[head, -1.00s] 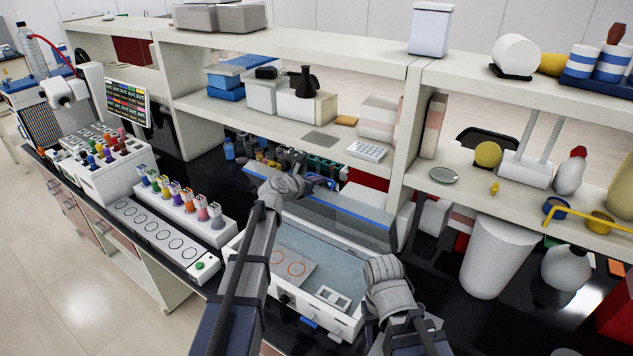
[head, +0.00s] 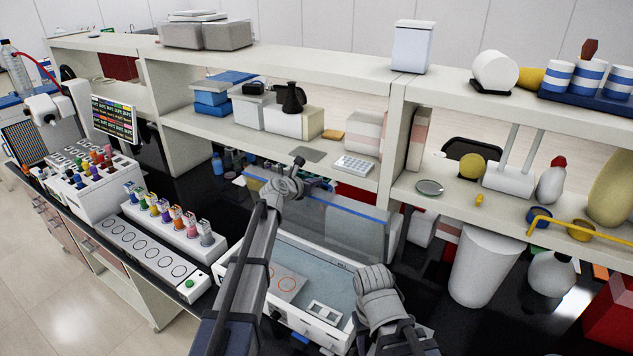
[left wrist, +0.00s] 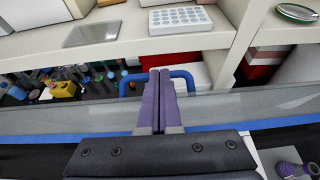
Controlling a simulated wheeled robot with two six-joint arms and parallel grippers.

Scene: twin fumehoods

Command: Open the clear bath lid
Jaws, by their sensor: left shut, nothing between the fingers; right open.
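The clear bath lid (head: 345,228) stands raised, steeply tilted, along the back of the white water bath (head: 318,262); a blue strip runs along its upper edge. In the left wrist view, the lid (left wrist: 60,121) spans the picture, with a blue loop handle (left wrist: 187,76) beyond it. My left gripper (head: 298,161) is at the lid's upper edge; in its wrist view the purple fingers (left wrist: 160,73) are shut, empty, and overlap the handle. I cannot tell whether they touch it. My right gripper (head: 374,282) is low over the bath's right front; its fingers are hidden in the head view.
A shelf (head: 270,135) with boxes and a dark flask runs behind the lid. Several coloured bottles stand in a rack (head: 178,225) left of the bath. A white bin (head: 485,265) stands to the right. Small bottles crowd the space behind the lid.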

